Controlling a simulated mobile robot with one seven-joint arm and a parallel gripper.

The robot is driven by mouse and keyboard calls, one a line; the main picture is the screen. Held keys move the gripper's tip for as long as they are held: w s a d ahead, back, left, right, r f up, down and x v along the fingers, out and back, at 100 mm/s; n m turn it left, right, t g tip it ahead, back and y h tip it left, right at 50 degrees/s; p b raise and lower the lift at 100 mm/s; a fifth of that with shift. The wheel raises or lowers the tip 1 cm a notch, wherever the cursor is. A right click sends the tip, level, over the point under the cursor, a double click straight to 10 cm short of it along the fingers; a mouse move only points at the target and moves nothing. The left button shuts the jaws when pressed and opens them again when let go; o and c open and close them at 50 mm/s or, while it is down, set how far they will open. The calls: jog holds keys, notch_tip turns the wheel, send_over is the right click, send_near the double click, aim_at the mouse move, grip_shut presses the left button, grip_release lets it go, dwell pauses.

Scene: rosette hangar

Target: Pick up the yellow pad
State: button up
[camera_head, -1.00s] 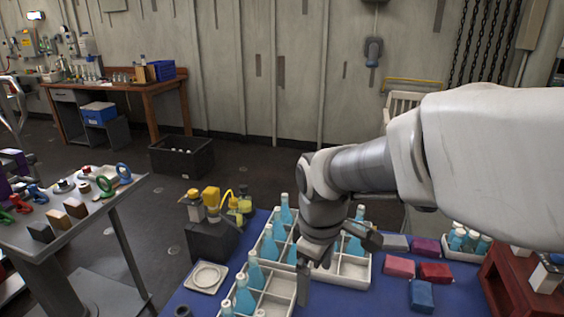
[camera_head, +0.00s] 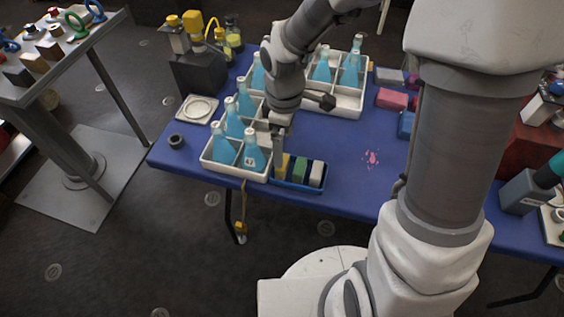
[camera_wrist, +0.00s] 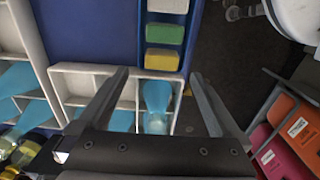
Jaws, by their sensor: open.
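The yellow pad (camera_head: 282,165) stands at the left end of a small blue tray (camera_head: 297,187) on the blue table, beside a green pad (camera_head: 300,171) and a white pad (camera_head: 316,173). In the wrist view, the yellow pad (camera_wrist: 162,60) lies just beyond my fingertips, roughly between them in the picture. My gripper (camera_head: 279,147) is above the tray's left end, pointing down, and partly hides the pad's surroundings. In the wrist view, my gripper (camera_wrist: 158,76) is open, with nothing between its fingers.
A white divided crate (camera_head: 232,171) with blue bottles is close left of the tray. Another bottle crate (camera_head: 345,103) stands farther back. Red and blue blocks lie at the right, partly behind my arm. The table's front edge is close to the tray; its middle is clear.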

jog(key=f+b, duration=0.1)
jog(key=f, duration=0.2)
jog(key=f+b, duration=0.1)
jog(key=f, duration=0.2)
jog(key=shift+s+a, duration=0.15)
jog(key=shift+a, duration=0.05)
jog(key=shift+r, duration=0.15)
jog(key=c, duration=1.3)
